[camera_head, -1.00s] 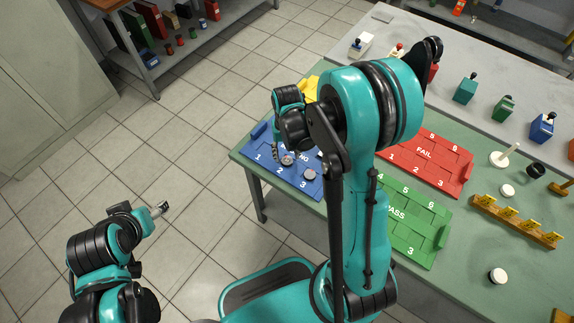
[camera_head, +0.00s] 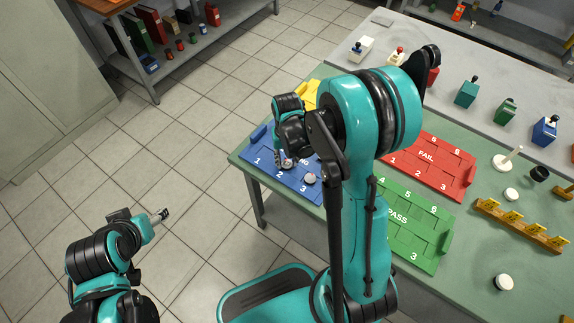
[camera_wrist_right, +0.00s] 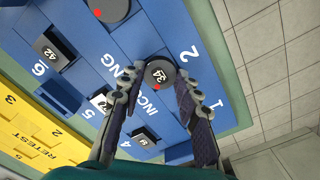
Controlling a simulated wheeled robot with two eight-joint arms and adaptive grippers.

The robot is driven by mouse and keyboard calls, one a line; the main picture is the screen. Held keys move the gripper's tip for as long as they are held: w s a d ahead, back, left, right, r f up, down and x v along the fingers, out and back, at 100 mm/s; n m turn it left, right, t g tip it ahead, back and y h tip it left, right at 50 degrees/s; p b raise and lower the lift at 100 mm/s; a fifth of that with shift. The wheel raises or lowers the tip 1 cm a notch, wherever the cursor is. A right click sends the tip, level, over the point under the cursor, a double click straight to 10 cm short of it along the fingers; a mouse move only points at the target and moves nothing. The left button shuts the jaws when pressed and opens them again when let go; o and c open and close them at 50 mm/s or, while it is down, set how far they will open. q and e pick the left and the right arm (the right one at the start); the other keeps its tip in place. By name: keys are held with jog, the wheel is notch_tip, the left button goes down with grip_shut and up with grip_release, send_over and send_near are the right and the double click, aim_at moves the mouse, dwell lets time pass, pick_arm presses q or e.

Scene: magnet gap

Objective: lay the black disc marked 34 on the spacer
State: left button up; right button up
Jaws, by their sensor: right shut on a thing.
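The black disc marked 34 (camera_wrist_right: 160,73), with a red dot on its rim, is at the blue INCOMING tray (camera_wrist_right: 140,35) near number 2. My right gripper (camera_wrist_right: 158,68) is shut on it, with one finger on each side. In the head view my right gripper (camera_head: 283,157) is over the blue tray, partly hidden by my own arm. A white round piece on a dark one (camera_head: 504,282) stands at the table's front right, and a smaller white disc (camera_head: 511,194) lies farther back. I cannot tell which is the spacer. My left gripper (camera_head: 160,215) is over the floor, away from the table.
Another dark disc (camera_wrist_right: 112,8) lies on the blue tray. The red FAIL tray (camera_head: 455,180) and green PASS tray (camera_head: 425,262) lie to the right. A white stand with a peg (camera_head: 502,162) and a wooden rack with yellow tags (camera_head: 515,225) stand farther right.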

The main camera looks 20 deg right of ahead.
jog(key=shift+r+p, duration=1.6)
jog(key=shift+r, duration=0.8)
